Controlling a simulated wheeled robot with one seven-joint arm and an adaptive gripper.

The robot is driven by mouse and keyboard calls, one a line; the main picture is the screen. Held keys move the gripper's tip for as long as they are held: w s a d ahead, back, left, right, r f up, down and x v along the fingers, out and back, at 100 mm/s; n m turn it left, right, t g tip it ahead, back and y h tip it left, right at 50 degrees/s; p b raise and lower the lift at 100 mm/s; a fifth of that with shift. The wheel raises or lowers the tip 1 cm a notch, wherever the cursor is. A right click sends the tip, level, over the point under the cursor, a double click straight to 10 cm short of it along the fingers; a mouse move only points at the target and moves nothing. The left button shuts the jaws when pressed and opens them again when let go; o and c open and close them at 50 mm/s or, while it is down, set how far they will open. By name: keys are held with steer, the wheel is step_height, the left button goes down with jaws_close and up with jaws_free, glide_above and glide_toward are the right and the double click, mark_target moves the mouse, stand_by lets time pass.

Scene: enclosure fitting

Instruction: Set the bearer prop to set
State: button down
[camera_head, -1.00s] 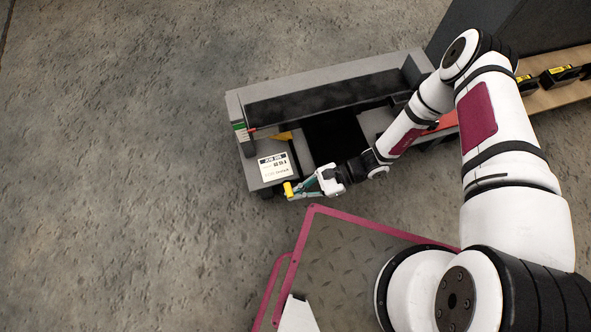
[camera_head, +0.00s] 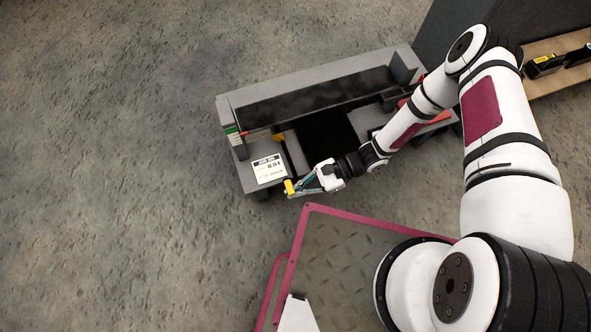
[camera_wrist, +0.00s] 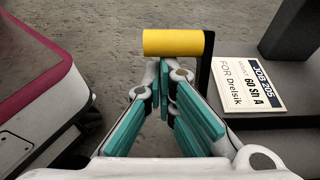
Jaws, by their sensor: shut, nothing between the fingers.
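A yellow cylindrical handle (camera_head: 290,187) sits at the front left of the grey enclosure (camera_head: 232,103). In the wrist view the handle (camera_wrist: 178,43) lies crosswise, its right end joined to a black bar (camera_wrist: 204,75). My gripper (camera_head: 297,188) is at the handle, with closed, empty fingers. In the wrist view its fingertips (camera_wrist: 168,64) meet just at the handle's near side; I cannot tell whether they touch it. No part is plainly marked as the bearer prop.
A white label (camera_head: 269,168) lies on the enclosure's left ledge; it also shows in the wrist view (camera_wrist: 252,84). A wooden shelf (camera_head: 560,48) stands at far right. The floor at left is clear.

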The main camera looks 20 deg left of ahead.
steer(key=shift+s+a+r, duration=0.15)
steer(key=shift+r, duration=0.15)
stand_by(0.6)
steer(key=v, duration=1.2)
steer(key=shift+f, duration=0.3)
